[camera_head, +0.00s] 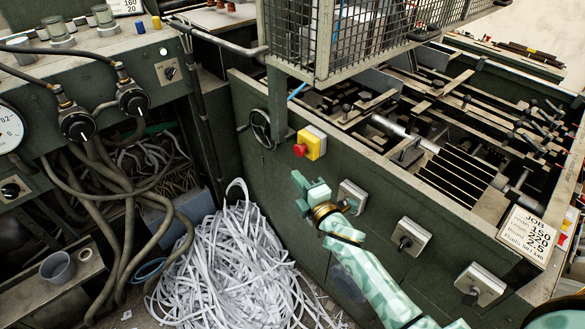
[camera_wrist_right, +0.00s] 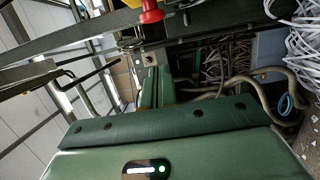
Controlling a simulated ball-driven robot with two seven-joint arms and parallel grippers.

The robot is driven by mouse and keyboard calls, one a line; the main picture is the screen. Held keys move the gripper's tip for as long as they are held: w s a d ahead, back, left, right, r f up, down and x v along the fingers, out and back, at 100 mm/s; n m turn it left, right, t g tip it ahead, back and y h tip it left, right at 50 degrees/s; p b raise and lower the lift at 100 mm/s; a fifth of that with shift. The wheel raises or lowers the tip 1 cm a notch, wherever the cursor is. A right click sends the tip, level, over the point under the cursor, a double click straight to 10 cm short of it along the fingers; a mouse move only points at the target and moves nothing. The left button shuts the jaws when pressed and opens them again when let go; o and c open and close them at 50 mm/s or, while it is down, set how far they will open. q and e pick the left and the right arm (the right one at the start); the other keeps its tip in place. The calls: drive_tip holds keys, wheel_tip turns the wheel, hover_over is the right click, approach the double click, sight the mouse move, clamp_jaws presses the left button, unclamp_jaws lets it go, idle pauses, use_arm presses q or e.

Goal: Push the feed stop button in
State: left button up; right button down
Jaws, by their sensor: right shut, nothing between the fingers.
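A red button (camera_head: 300,149) sticks out from the left side of a yellow box (camera_head: 314,142) on the green machine's front panel. I take it as the feed stop button; how far it is pressed cannot be told. The button also shows at the top of the right wrist view (camera_wrist_right: 151,12), with a bit of yellow (camera_wrist_right: 131,3) beside it. My right gripper (camera_head: 300,188) is shut and empty. It appears just below the button in the head view, apart from it. Its fingers (camera_wrist_right: 158,88) point into the scene below the button in the wrist view. My left gripper is out of view.
A handwheel (camera_head: 262,128) sits left of the yellow box. Grey switch boxes (camera_head: 409,238) line the panel to the right. A mesh guard (camera_head: 345,35) hangs above. Shredded paper strips (camera_head: 235,265) heap on the floor below, beside thick hoses (camera_head: 120,215).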

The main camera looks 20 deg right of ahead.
drive_tip(key=shift+s+d, duration=0.15)
drive_tip(key=shift+s, duration=1.8)
drive_tip(key=s+d+f+m+g, duration=0.1)
drive_tip(key=s+f+m+g, duration=0.3)
drive_tip(key=f, duration=0.6)
drive_tip(key=s+f+m+g+h, duration=0.15)
drive_tip(key=s+f+m, duration=0.25)
drive_tip(key=s+f, duration=0.45)
drive_tip(key=s+d+f+m+g, duration=0.1)
drive_tip(key=s+f+m+g, duration=0.3)
drive_tip(key=f, duration=0.8)
drive_tip(key=s+f+m+g, duration=0.1)
drive_tip(key=s+f, duration=0.3)
drive_tip(key=s, duration=0.7)
drive_tip(key=s+f+m+g, duration=0.1)
drive_tip(key=s+f+g, duration=0.3)
drive_tip(key=s, duration=0.7)
drive_tip(key=s+f+m+g, duration=0.1)
drive_tip(key=s+f+g, duration=0.2)
drive_tip(key=s, duration=0.8)
drive_tip(key=shift+d+f, duration=0.45)
drive_tip(key=shift+m, duration=0.3)
